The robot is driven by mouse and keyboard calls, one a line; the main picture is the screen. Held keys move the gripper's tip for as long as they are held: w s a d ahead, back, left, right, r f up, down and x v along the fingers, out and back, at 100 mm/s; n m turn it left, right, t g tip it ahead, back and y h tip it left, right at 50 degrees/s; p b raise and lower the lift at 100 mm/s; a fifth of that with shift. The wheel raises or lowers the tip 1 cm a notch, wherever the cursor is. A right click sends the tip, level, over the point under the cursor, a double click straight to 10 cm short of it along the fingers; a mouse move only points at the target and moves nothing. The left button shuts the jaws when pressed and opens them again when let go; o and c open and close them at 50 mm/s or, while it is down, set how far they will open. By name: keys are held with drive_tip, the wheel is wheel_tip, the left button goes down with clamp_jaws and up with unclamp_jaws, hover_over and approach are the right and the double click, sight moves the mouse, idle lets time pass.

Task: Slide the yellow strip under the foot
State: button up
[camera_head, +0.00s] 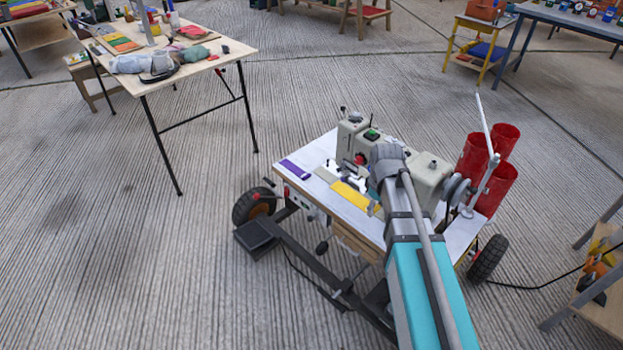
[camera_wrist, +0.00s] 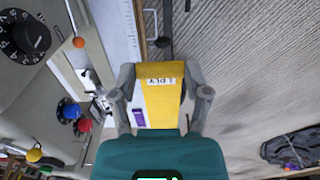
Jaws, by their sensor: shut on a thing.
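The yellow strip (camera_head: 354,195) lies over the white table of a sewing machine (camera_head: 430,180), in front of the needle area. In the wrist view the strip (camera_wrist: 160,100) carries a "1 PLY" label. My gripper (camera_wrist: 165,82) is shut on it, with one grey finger at each side edge. In the head view my arm hides most of the gripper. The foot area (camera_wrist: 97,88) is left of the strip in the wrist view, apart from it; the foot's exact outline is too small to tell.
A purple strip (camera_head: 296,170) lies on the table's left end. Red cones (camera_head: 497,185) and a thread stand rise at the right. The machine's cart has wheels (camera_head: 254,206) and a pedal (camera_head: 257,237). A cluttered wooden table (camera_head: 215,55) stands back left. The floor between is clear.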

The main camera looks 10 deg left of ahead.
wheel_tip(320, 180, up, 40)
drive_tip(key=p, duration=3.8)
drive_tip(key=shift+p, duration=0.3)
drive_tip(key=shift+s+f, duration=0.1)
drive_tip(key=shift+f, duration=0.05)
